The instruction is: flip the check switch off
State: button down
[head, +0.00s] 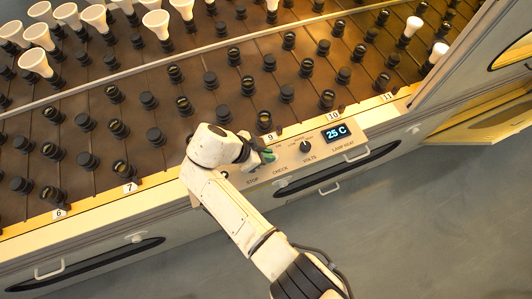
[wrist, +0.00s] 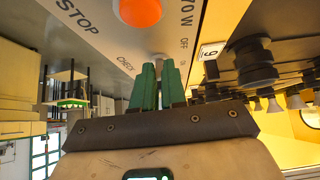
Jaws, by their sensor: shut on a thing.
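The check switch (wrist: 158,57) is a small pale lever on the front control panel (head: 290,160), by the printed word CHECK. In the wrist view, only a bit of it shows at the tips of my green fingers. My gripper (wrist: 158,76) is shut on the switch, with its two fingers close together. In the head view, my gripper (head: 266,156) is at the left part of the panel, and it and my wrist hide the switch. I cannot tell which way the lever is tipped.
An orange button (wrist: 140,10) by the word STOP is close to my fingers. Rows of black sockets fill the rack behind, with several white bulbs (head: 36,63). Open floor (head: 400,230) lies in front.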

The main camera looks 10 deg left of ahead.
jog(key=c, duration=1.2)
grip_release()
jog(key=v, duration=1.1)
jog(key=shift+b, duration=0.4)
jog(key=shift+d+f, duration=0.15)
jog(key=s+d+f+n+g+y, duration=0.2)
jog(key=d+f+n, duration=0.15)
jog(key=d, duration=0.75)
jog(key=s+d+f+n+g+y, duration=0.15)
jog(key=d+f, duration=0.35)
jog(key=d, duration=0.6)
jog(key=s+d+r+n+y, duration=0.1)
jog(key=s+d+n, duration=0.1)
jog(key=s+d, duration=0.3)
jog(key=s+d+n, duration=0.2)
jog(key=s+d, duration=0.4)
jog(key=d, duration=0.1)
jog(key=s+d+r+n+y, duration=0.1)
jog(key=s+d, duration=0.5)
jog(key=shift+s+r+n+y, duration=0.15)
jog(key=shift+r+n+y, duration=0.15)
jog(key=shift+n+y, duration=0.1)
